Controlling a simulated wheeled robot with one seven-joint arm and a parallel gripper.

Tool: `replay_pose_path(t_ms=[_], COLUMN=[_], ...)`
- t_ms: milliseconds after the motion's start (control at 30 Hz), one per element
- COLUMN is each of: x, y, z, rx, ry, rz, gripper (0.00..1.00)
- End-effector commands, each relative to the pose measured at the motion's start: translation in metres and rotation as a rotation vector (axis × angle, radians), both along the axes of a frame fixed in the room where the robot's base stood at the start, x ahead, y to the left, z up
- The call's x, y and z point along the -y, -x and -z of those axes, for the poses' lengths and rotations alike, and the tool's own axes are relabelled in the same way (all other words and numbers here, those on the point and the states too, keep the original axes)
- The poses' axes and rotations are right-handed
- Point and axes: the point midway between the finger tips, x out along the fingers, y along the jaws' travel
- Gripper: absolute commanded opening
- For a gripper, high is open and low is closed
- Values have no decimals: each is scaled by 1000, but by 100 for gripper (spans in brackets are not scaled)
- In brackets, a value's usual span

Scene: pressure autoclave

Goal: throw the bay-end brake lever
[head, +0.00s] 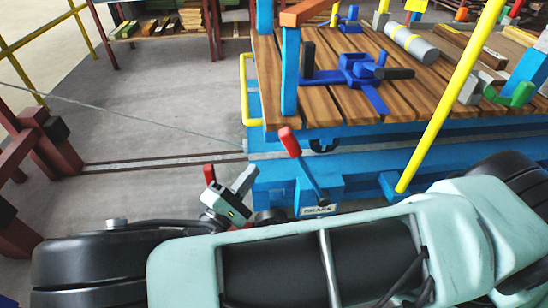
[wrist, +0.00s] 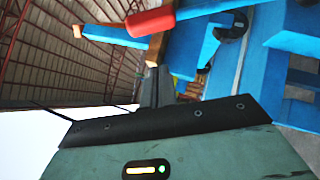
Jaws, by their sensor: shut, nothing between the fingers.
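The lever's lower end is out of clear sight in the wrist view.
A wooden-decked blue cart (head: 350,95) stands behind the lever, with a blue clamp (head: 358,70) on it. A yellow post (head: 452,95) slants up at the right. A small red-tipped piece (head: 209,173) shows left of my gripper. Grey floor (head: 170,90) is clear at the left.

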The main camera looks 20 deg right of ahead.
Motion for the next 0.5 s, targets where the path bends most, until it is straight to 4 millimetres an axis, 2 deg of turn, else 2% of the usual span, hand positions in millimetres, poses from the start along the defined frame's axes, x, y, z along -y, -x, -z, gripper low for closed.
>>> replay_pose_path(t_ms=[167, 300, 500], x=[31, 49, 63], y=[-17, -11, -7], z=[-10, -19, -26], rx=[0, -2, -1], ry=[0, 1, 0], rz=[3, 1, -1], gripper=[0, 0, 0])
